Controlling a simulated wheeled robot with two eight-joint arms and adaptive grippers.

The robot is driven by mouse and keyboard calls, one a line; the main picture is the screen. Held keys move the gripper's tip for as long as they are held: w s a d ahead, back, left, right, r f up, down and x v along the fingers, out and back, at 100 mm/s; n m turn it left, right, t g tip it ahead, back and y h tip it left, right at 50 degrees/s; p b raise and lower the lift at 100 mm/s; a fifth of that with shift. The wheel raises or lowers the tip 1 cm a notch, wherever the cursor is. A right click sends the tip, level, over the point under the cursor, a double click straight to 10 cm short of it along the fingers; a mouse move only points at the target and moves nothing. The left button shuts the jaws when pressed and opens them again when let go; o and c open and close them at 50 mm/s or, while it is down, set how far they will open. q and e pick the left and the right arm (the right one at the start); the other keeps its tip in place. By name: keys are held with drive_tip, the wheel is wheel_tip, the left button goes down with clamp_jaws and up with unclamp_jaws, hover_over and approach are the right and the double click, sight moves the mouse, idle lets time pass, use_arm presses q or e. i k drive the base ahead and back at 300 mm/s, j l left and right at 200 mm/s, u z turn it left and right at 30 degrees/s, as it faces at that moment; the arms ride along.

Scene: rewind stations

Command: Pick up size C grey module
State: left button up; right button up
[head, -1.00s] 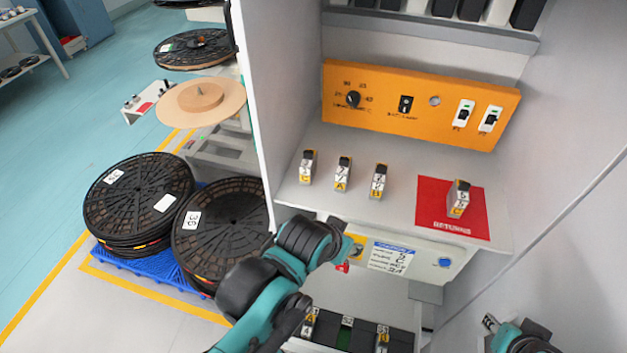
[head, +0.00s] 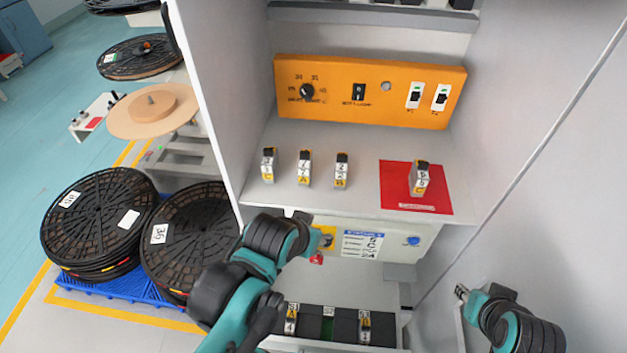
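A small module marked C (head: 268,165), grey-white with a dark top and a yellow label, stands upright at the left of the shelf. Beside it stand similar modules marked A (head: 304,168) and B (head: 341,170). Another module (head: 420,178) stands on the red returns mat (head: 395,199); its letter is too small to read surely. My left arm reaches in below the shelf front, but I cannot make out its fingers. My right gripper (head: 460,292) is at the lower right, away from all modules; its finger opening is unclear.
The orange control panel (head: 370,91) is behind the shelf. A lower bay (head: 328,326) holds modules at its left and right, with a green spot between. Side walls bound the shelf. Cable reels (head: 95,225) on a blue pallet (head: 125,288) stand left.

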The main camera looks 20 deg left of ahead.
sight(269, 163)
drive_tip(key=j+u, duration=0.2)
drive_tip(key=u, duration=0.85)
drive_tip(key=k+j, duration=0.05)
